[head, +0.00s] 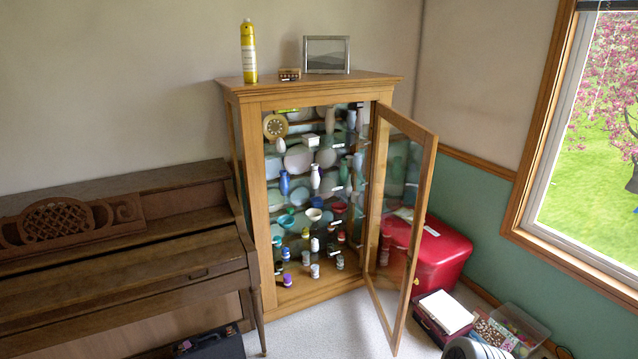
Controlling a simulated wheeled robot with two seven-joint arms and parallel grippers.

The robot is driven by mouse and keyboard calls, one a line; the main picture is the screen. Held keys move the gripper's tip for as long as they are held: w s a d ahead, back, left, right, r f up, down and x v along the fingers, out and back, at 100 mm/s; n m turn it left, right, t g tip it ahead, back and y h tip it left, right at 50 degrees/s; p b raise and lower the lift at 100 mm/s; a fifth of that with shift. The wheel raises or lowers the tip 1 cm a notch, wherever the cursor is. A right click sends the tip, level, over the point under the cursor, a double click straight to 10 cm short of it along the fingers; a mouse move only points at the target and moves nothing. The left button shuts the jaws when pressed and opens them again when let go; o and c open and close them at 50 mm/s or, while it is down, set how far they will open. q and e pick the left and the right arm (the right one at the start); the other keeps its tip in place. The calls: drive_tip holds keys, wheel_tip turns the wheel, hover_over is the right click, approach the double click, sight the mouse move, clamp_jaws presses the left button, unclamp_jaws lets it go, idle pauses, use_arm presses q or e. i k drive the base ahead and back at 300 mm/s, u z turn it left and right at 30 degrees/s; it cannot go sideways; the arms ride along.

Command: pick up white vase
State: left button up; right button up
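Several vases stand on the glass shelves of a wooden display cabinet (313,88), whose glass door (427,190) is swung open to the right. A small white vase (280,145) stands on an upper shelf at the left, just below a round tan dial. A pale, taller vase (330,120) stands on the top shelf towards the right. Another whitish vase (315,177) stands mid-height beside a blue vase (284,183). I cannot tell which of them is the task's white vase.
A brown upright piano (120,265) stands to the left of the cabinet. A red chest (440,250), a box with white paper (446,312) and a clear bin (520,325) sit on the floor behind and beside the open door. Pale carpet is clear before the cabinet.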

sight(314, 179)
drive_tip(key=z, duration=0.6)
drive_tip(key=i, duration=0.65)
drive_tip(key=z, duration=0.45)
drive_tip(key=i, duration=0.8)
drive_tip(key=u, duration=0.35)
